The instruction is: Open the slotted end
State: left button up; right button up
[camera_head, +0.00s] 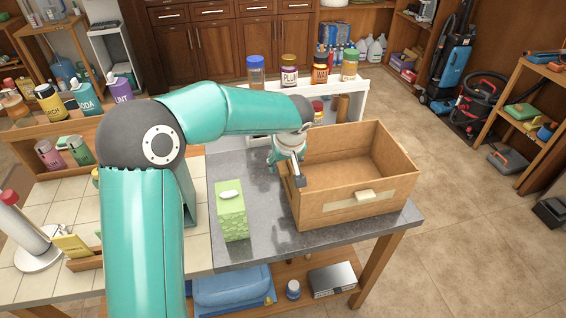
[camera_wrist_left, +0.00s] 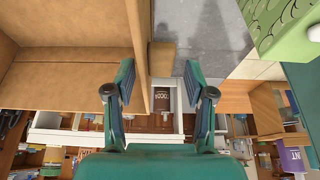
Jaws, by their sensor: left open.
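An open-topped wooden box (camera_head: 395,192) stands on the grey counter, with its empty inside visible. Its front wall carries a pale strip and a small cream block (camera_head: 365,196); I cannot tell whether this is the slotted end. My left gripper (camera_head: 298,172) is at the box's left end, pointing down, and partly hides that end. In the left wrist view my left gripper (camera_wrist_left: 160,78) has its fingers spread with nothing held. The box wall (camera_wrist_left: 143,55) runs between them, nearer the left finger. A small wooden block (camera_wrist_left: 162,60) sits on the wall's outer side. The right gripper is not visible.
A green tissue box (camera_head: 231,212) stands left of the wooden box on the counter (camera_head: 265,243). Behind is a white shelf (camera_head: 345,85) with several labelled jars. More bottles stand at left. Some counter is bare between the tissue box and the wooden box.

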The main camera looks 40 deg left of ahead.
pick_arm(q)
jog(key=shift+w+a+f, duration=0.1)
jog(key=shift+a+f, duration=0.05)
jog(key=shift+f, duration=0.3)
grip_shut()
